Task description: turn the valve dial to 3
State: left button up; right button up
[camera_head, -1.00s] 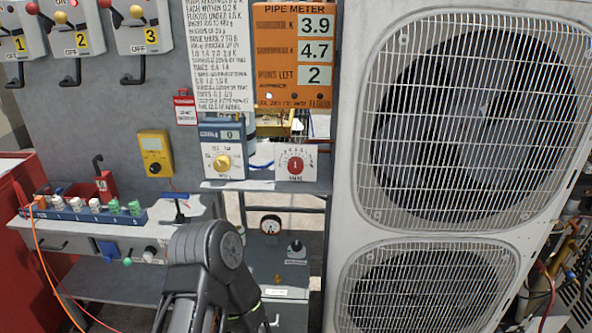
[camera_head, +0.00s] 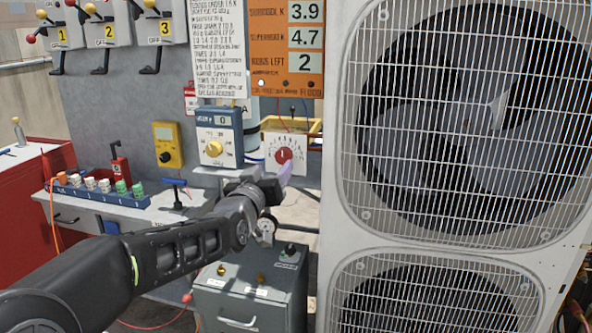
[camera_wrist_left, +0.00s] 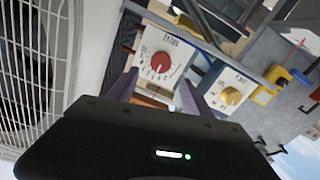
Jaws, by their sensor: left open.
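The valve dial (camera_head: 284,155) is a red knob on a white plate with a ring of marks, on the shelf left of the big fan unit. In the left wrist view the red dial (camera_wrist_left: 161,62) sits just beyond my fingers, its number too small to read. My left gripper (camera_head: 280,178) is in front of and slightly below the dial plate. In the left wrist view its two fingers (camera_wrist_left: 155,88) are apart with nothing held, and they look clear of the knob. My right gripper is not in view.
A blue-and-white box with a yellow knob (camera_head: 214,147) stands left of the dial. The white fan unit (camera_head: 340,200) rises close on the right. A yellow meter (camera_head: 167,145) hangs on the grey panel. An orange pipe meter board (camera_head: 287,75) is above.

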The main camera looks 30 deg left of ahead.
aim_at(282, 157)
pick_arm(q)
jog(key=shift+a, duration=0.15)
jog(key=shift+w, duration=0.1)
jog(key=p+x, duration=0.1)
jog(key=x, duration=0.6)
jog(key=shift+w+f, duration=0.1)
jog(key=shift+w, duration=0.25)
grip_shut()
dwell(0.5)
